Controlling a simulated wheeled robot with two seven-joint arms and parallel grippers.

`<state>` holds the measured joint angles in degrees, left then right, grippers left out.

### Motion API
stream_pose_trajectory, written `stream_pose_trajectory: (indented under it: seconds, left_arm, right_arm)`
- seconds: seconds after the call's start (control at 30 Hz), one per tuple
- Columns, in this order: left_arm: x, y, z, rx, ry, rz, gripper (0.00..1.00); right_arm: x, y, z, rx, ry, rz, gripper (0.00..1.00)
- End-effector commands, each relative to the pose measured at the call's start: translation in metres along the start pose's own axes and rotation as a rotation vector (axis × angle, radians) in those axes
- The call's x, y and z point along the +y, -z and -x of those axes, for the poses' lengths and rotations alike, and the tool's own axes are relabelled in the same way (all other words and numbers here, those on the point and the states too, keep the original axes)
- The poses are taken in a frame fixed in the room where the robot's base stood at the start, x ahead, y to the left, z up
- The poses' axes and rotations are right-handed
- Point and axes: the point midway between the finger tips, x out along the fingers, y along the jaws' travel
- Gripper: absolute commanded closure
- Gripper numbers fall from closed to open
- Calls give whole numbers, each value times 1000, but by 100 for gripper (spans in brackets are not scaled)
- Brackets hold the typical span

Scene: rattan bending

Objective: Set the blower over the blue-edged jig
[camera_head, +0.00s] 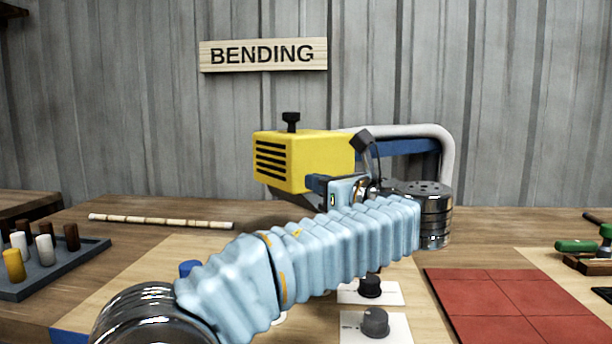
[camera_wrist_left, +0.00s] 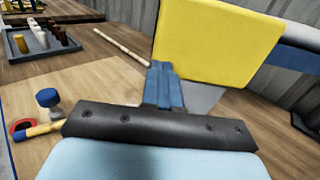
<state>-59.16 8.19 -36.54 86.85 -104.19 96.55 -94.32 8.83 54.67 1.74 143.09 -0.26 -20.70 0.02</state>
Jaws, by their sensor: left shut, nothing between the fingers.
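The blower has a yellow box body (camera_head: 290,162) with black vents and a black knob on top, and it stands at the middle of the bench. A pale curved tube and a blue part show behind it. My left gripper (camera_head: 312,184) is shut and empty, right by the lower front of the yellow body; I cannot tell if they touch. In the left wrist view its blue fingers (camera_wrist_left: 163,70) are together below the yellow body (camera_wrist_left: 212,45). A pale board (camera_head: 125,285) with a blue edge strip lies at the lower left, partly behind my arm; I cannot tell if it is the jig. My right gripper is not in view.
A pale cane (camera_head: 160,221) lies at the back left. A grey peg tray (camera_head: 60,265) is at far left. A perforated chrome cylinder (camera_head: 436,225), black knobs on white plates (camera_head: 375,322), red tiles (camera_head: 510,300) and green-handled tools (camera_head: 576,246) are to the right.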

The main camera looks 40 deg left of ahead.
Motion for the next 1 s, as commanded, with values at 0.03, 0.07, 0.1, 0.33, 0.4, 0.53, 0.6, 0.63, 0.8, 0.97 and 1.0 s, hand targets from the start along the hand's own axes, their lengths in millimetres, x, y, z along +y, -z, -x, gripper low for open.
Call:
stream_pose_trajectory:
  seconds: [0.03,0.07,0.1,0.33,0.4,0.53,0.6,0.63,0.8,0.97,1.0]
  left_arm:
    - [-6,-4,2,-1,-1,-5,100]
    - [-6,0,6,0,1,-2,100]
    - [-6,1,12,0,3,-1,100]
    - [-6,1,49,0,4,-1,100]
    - [-6,1,62,-1,3,-1,100]
    - [-5,0,84,-1,3,-1,100]
    - [-6,0,92,0,3,-1,100]
    - [-5,0,95,0,2,-1,100]
    - [-5,0,102,1,0,-1,100]
    - [-5,0,102,1,0,-1,100]
    - [-5,0,102,1,0,0,100]
  right_arm:
    - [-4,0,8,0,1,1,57]
    - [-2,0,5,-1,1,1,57]
    - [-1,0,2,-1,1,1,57]
    - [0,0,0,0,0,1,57]
    - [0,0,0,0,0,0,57]
    - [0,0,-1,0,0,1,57]
    - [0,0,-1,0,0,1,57]
    - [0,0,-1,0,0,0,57]
    - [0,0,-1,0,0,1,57]
    - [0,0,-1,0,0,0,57]
    - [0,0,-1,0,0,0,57]
